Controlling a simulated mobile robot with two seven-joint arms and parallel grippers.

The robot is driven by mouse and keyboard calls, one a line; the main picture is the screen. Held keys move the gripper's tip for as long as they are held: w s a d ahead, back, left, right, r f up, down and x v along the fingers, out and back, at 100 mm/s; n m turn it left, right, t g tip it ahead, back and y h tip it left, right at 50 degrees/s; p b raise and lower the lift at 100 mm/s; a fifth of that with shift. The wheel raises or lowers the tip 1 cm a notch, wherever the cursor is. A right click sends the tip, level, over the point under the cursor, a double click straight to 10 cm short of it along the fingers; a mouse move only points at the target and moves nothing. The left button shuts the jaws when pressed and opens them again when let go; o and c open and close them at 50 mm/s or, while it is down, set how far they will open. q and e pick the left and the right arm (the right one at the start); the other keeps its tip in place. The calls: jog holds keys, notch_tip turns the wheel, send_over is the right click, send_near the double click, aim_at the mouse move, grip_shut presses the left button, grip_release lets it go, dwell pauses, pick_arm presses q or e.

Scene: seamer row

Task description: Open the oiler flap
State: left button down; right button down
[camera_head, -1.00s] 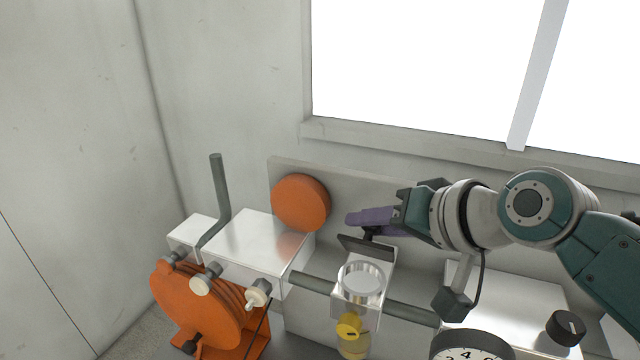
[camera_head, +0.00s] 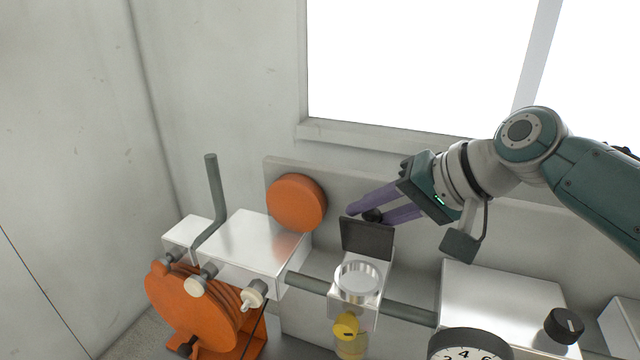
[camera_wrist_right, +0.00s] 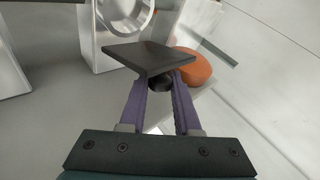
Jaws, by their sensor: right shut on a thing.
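The oiler flap (camera_head: 367,239) is a dark square plate standing steeply raised at the back of the silver oiler block (camera_head: 347,309). The round metal cup opening (camera_head: 359,281) in front of it is uncovered. My right gripper (camera_head: 364,213) has purple fingers and is shut on the flap's black knob (camera_head: 373,215), behind the plate. In the right wrist view the plate (camera_wrist_right: 150,57) hides part of the knob (camera_wrist_right: 162,82) between the fingertips (camera_wrist_right: 160,84). My left gripper is not in view.
A silver box with a bent grey lever (camera_head: 214,190) and an orange wheel (camera_head: 190,310) stand at left. An orange disc (camera_head: 297,202) is on the back panel. A dial (camera_head: 468,345) and black knob (camera_head: 564,325) are at right.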

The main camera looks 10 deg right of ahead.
jog(key=shift+f, duration=0.1)
jog(key=c, duration=0.6)
grip_release()
jog(key=shift+s+d+r, duration=0.15)
jog(key=shift+s+r, duration=0.05)
jog(key=shift+r, duration=0.15)
jog(key=v, duration=0.9)
jog(key=shift+s+b, duration=0.1)
jog(key=shift+b, duration=0.2)
